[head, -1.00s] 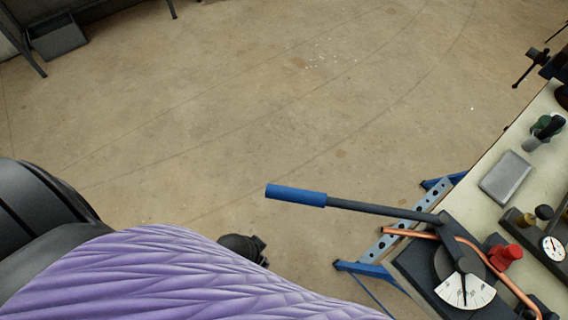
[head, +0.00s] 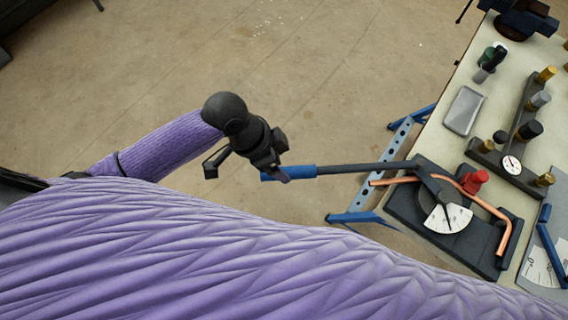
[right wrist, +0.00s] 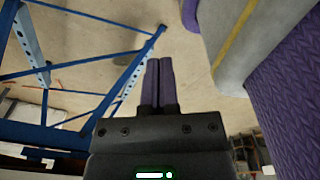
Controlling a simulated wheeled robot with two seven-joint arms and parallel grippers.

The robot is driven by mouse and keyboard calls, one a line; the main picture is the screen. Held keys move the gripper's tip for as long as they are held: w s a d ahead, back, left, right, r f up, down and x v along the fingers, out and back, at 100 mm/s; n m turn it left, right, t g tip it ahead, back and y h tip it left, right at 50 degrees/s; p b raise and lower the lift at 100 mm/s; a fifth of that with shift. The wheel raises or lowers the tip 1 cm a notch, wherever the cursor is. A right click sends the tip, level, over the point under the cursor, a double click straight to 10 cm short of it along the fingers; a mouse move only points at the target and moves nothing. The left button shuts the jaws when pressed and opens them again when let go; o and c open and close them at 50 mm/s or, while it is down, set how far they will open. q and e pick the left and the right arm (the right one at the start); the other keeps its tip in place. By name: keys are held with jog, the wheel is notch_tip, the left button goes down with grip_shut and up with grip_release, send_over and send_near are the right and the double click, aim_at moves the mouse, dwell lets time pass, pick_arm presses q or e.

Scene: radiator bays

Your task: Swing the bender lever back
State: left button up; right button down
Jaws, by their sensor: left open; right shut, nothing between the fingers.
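The bender lever has a blue grip (head: 300,172) and a dark bar (head: 360,168). It reaches left past the bench edge from the tube bender (head: 400,210), where a bent copper tube (head: 492,210) and a white dial (head: 450,217) show. My left gripper (head: 247,172) is open at the grip's free end, fingers spread. Its right finger overlaps the end of the grip; I cannot tell if they touch. My right gripper (right wrist: 158,85) is shut and empty in the right wrist view, near a blue frame.
The bench top (head: 440,140) carries a grey tray (head: 464,110), a block with several pegs and a gauge (head: 511,164), and a vise at the top right.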

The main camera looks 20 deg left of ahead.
aim_at(284, 169)
pick_arm(q)
jog(key=w+a+r+m+g, duration=0.1)
jog(key=w+a+r+m, duration=0.1)
jog(key=a, duration=0.1)
jog(key=x, duration=0.2)
jog(key=b+x, duration=0.1)
jog(key=x, duration=0.2)
jog(key=b+x, duration=0.1)
jog(key=x, duration=0.2)
jog(key=shift+s+f, duration=0.25)
jog(key=shift+s, duration=0.1)
jog(key=shift+d+f, duration=0.15)
jog(key=shift+f, duration=0.3)
grip_shut()
dwell(0.4)
